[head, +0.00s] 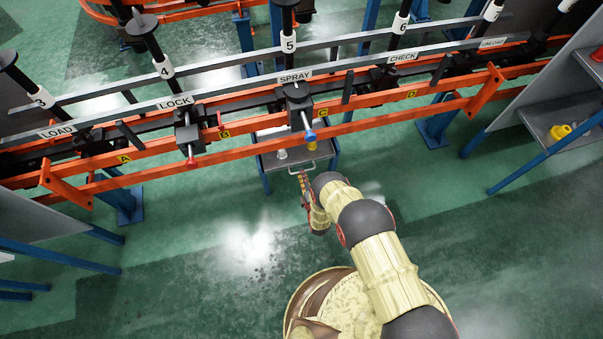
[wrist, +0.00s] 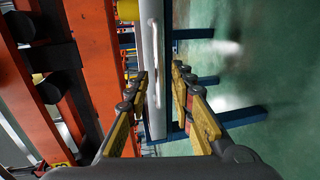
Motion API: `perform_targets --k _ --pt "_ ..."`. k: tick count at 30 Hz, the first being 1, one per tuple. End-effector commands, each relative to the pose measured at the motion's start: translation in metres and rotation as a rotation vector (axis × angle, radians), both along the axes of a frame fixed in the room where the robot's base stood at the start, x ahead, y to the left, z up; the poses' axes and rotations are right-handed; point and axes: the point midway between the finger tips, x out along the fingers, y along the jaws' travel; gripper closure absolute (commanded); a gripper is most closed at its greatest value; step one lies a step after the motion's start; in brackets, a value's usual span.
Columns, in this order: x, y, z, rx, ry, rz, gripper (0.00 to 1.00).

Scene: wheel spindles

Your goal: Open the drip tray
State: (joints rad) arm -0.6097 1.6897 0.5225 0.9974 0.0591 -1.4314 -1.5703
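The drip tray (head: 268,160) is a shallow grey tray low under the orange rails, near the SPRAY label. A light bar handle (head: 301,168) runs along its near edge. In the wrist view the tray front (wrist: 153,120) is a grey upright strip with the pale handle (wrist: 157,60) along it. My gripper (head: 304,178) is just in front of the handle. In the wrist view my gripper (wrist: 162,72) has its fingers apart, with the handle appearing between the tips. I cannot tell whether they touch it. The arm's wrist hides part of the tray's surroundings in the head view.
A white cup (head: 282,153) and a yellow container (head: 312,145) are at the tray. A shelf with a yellow can (head: 559,132) stands right. The green floor (head: 200,240) is clear.

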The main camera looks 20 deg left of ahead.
Motion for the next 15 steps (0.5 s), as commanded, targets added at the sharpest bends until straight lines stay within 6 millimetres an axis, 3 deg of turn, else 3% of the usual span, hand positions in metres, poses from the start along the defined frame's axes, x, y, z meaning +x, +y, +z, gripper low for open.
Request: perform_targets --k 6,15 --pt "0.018 0.011 -0.005 0.001 0.0 0.0 0.76" --pt "0.022 0.013 -0.005 0.001 0.001 0.0 0.76"
